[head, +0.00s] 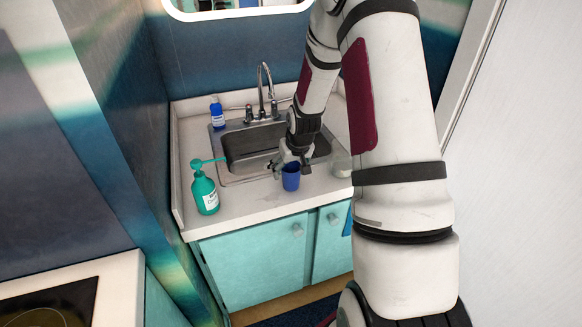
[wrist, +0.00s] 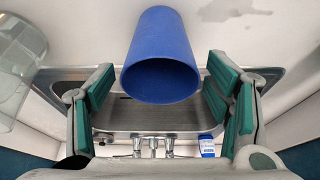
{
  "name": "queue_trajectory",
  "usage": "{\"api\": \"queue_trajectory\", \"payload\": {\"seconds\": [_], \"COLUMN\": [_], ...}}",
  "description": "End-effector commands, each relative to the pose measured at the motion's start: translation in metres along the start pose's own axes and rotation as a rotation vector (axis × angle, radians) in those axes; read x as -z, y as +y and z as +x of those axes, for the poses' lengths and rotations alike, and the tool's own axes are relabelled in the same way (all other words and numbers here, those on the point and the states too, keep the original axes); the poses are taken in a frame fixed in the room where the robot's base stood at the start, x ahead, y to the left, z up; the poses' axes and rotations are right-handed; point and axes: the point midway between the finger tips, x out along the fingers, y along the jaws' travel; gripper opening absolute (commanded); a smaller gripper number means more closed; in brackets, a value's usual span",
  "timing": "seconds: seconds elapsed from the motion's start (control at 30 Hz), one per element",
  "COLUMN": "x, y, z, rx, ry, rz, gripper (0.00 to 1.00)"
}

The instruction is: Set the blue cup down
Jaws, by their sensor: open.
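The blue cup (head: 291,178) stands upright on the white counter at the front edge of the sink in the head view. In the wrist view the blue cup (wrist: 160,55) shows with its open mouth facing the camera. My gripper (head: 293,160) is right at the cup in the head view, partly covering its far side. In the wrist view my gripper (wrist: 160,95) is open, with one green-padded finger on each side of the cup and a gap between each finger and the cup wall.
The steel sink (head: 238,172) with a tall faucet (head: 262,90) lies behind the cup. A teal pump bottle (head: 205,192) and a blue bottle (head: 217,115) stand to the left. A clear glass (wrist: 20,70) is near the cup. The counter (head: 245,212) is free between teal bottle and cup.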

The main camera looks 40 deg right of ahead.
Motion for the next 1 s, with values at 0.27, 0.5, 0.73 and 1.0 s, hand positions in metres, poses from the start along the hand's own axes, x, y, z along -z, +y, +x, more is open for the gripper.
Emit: {"api": "queue_trajectory", "payload": {"seconds": [0.27,0.5,0.73,1.0], "x": [0.002,0.002,0.002,0.001], "y": [0.000,0.001,0.001,-0.005], "z": [-0.018,-0.067,-0.106,-0.132], "rx": [0.000,-0.001,-0.001,-0.002], "ry": [0.003,0.005,0.003,0.003], "rz": [0.000,0.000,0.001,-0.011], "gripper": [0.72,0.72,0.72,0.72]}}
